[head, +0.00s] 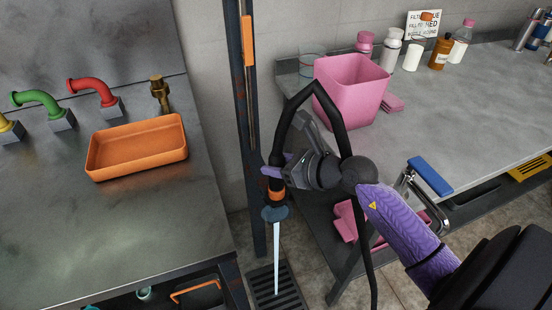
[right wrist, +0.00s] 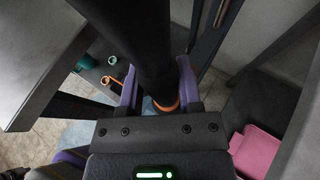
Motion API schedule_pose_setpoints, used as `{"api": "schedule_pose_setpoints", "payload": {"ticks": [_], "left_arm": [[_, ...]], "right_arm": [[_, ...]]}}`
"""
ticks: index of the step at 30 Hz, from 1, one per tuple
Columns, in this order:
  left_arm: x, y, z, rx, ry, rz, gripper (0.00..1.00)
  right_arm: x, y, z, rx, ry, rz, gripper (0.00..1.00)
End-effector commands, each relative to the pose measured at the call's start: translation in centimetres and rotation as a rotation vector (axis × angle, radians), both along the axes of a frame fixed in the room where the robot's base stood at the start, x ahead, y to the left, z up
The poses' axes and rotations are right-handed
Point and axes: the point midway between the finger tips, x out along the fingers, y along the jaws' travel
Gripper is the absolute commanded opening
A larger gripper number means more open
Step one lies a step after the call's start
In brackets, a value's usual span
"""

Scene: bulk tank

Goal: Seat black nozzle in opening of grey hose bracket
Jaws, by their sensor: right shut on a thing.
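The black nozzle (head: 276,186) has an orange ring and a blue-grey collar at its lower end. It hangs tip down, close to upright, and a pale jet (head: 277,262) comes out of it toward the floor grate. My right gripper (head: 277,168) is shut on the nozzle in front of the dark post. In the right wrist view the black nozzle (right wrist: 145,45) runs between the purple fingers (right wrist: 158,88). A black hose (head: 330,103) loops up from the nozzle and down past my wrist. I cannot make out the grey hose bracket. My left gripper is not in view.
A dark upright post (head: 240,95) stands between two counters. The left counter holds an orange tray (head: 136,147), a brass tap and coloured pipes. The right counter holds a pink bin (head: 350,90) and several bottles. A floor grate (head: 288,288) lies below the nozzle.

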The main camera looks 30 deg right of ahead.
Motion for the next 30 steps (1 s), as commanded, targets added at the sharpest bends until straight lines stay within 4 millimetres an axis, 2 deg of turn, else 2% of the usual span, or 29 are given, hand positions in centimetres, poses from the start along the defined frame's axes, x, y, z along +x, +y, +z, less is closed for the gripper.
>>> {"api": "schedule_pose_setpoints", "payload": {"ticks": [3, 16, 30], "left_arm": [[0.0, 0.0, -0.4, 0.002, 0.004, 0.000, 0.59], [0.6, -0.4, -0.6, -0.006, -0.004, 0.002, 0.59], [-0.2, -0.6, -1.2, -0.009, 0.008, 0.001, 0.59]], "right_arm": [[0.0, 0.0, -0.5, 0.000, -0.001, -0.001, 0.00], [0.0, 0.0, -0.6, -0.001, -0.001, -0.001, 0.00], [0.0, 0.0, -1.6, -0.001, -0.001, -0.001, 0.00]]}}
